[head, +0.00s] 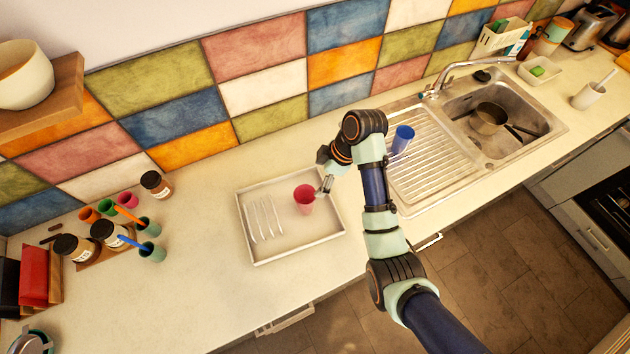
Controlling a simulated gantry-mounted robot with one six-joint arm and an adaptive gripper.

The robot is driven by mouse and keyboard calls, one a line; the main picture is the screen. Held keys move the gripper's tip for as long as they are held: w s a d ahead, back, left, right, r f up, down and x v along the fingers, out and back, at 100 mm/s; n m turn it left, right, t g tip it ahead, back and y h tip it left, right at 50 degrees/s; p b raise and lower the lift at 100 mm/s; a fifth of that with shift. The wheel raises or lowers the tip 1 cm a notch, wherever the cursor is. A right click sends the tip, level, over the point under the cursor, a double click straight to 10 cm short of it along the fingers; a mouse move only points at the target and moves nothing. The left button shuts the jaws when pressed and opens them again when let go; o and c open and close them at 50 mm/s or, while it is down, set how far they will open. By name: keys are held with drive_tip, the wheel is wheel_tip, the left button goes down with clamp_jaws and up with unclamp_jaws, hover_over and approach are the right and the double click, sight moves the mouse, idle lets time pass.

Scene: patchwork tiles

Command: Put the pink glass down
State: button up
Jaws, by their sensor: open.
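The pink glass (304,197) stands upright in the white tray (298,249) on the counter, right of the tray's row of white prongs. My gripper (326,185) is just right of the glass, at the tray's right side. Its jaws are open. They are small in the view, and I cannot tell whether a finger touches the glass.
White prongs (264,219) stand in the tray's left half. A blue glass (402,139) is on the ridged drainboard (432,172) beside the sink, which holds a pot (487,119). Cups and jars (109,233) stand at the left. The counter around the tray's left is clear.

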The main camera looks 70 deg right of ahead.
idle(0.4)
drive_tip(key=w+a+r+m+t+h, duration=0.15)
drive_tip(key=w+a+r, duration=0.25)
drive_tip(key=w+a, duration=0.6)
drive_tip(key=w+a+r+t+h, duration=0.15)
drive_tip(key=w+a+r, duration=0.35)
drive_tip(key=a, duration=0.8)
drive_tip(key=s+a+r+m+t+y, duration=0.1)
drive_tip(key=a+r+t, duration=0.25)
drive_tip(key=a, duration=0.55)
drive_tip(key=a+r+m+t+y, duration=0.1)
drive_tip(key=a+r+t, duration=0.1)
drive_tip(key=a+r, duration=0.45)
wheel_tip(320, 180, up, 9)
drive_tip(key=a+p, duration=0.1)
drive_tip(key=p, duration=0.9)
drive_tip(key=shift+a+n+p, duration=0.35)
drive_tip(key=shift+r, duration=0.1)
